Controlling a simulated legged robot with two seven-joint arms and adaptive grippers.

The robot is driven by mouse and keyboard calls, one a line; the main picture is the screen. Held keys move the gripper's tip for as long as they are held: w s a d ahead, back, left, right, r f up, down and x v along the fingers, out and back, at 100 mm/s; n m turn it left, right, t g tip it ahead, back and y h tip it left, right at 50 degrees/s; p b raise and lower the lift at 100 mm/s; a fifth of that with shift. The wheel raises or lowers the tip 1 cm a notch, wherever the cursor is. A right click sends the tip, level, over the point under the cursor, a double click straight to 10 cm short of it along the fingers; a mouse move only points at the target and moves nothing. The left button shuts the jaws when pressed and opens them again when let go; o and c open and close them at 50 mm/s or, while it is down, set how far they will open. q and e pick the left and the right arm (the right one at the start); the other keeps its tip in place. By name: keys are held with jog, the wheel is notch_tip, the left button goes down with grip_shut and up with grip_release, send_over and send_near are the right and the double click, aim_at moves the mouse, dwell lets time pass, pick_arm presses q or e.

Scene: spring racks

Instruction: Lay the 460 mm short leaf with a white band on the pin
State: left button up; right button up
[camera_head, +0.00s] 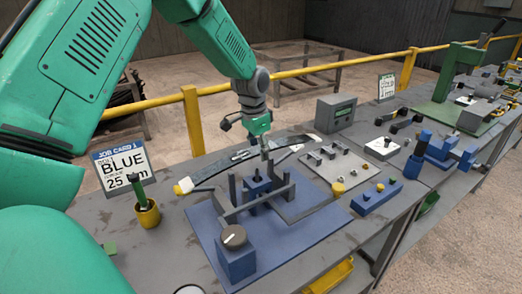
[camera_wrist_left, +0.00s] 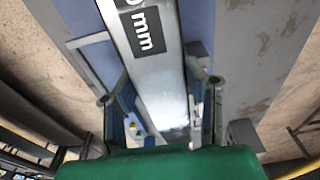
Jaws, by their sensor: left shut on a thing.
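My left gripper (camera_head: 265,152) is shut on a long, slightly curved grey leaf (camera_head: 222,172) near its middle. The leaf's left end carries a white band (camera_head: 187,186) with a yellow patch beside it. In the left wrist view the leaf (camera_wrist_left: 160,75) runs between the two fingers, with a dark label ending in "0 mm" on its face. The leaf is over the blue fixture (camera_head: 215,240), which has grey upright posts and a small blue block (camera_head: 257,186) in its middle. I cannot clearly make out the pin; it may be at that block, below the gripper. My right gripper is not in view.
A yellow cup with a green-handled tool (camera_head: 147,212) and a job card reading BLUE 25 (camera_head: 122,166) stand at left. A dark knob on a blue box (camera_head: 235,240) is in front. A grey plate with pegs (camera_head: 335,160) lies right of the fixture.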

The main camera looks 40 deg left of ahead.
pick_arm(q)
jog(key=shift+w+a, duration=0.1)
jog(key=shift+a, duration=0.25)
jog(key=shift+a+f, duration=0.15)
jog(key=shift+f, duration=0.65)
jog(key=f, duration=0.1)
jog(key=d+f+b, duration=0.1)
jog(key=f, duration=0.1)
jog(key=shift+a+f+b, duration=0.2)
jog(key=shift+f+b, duration=0.1)
jog(key=shift+a, duration=0.2)
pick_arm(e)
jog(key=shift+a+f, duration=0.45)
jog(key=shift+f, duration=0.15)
pick_arm(q)
jog(key=shift+d+r, duration=0.1)
jog(key=shift+d, duration=0.3)
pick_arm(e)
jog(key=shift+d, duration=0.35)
pick_arm(q)
jog(key=shift+s+a+p, duration=0.15)
jog(key=shift+s+p, duration=0.05)
jog(key=shift+p, duration=0.15)
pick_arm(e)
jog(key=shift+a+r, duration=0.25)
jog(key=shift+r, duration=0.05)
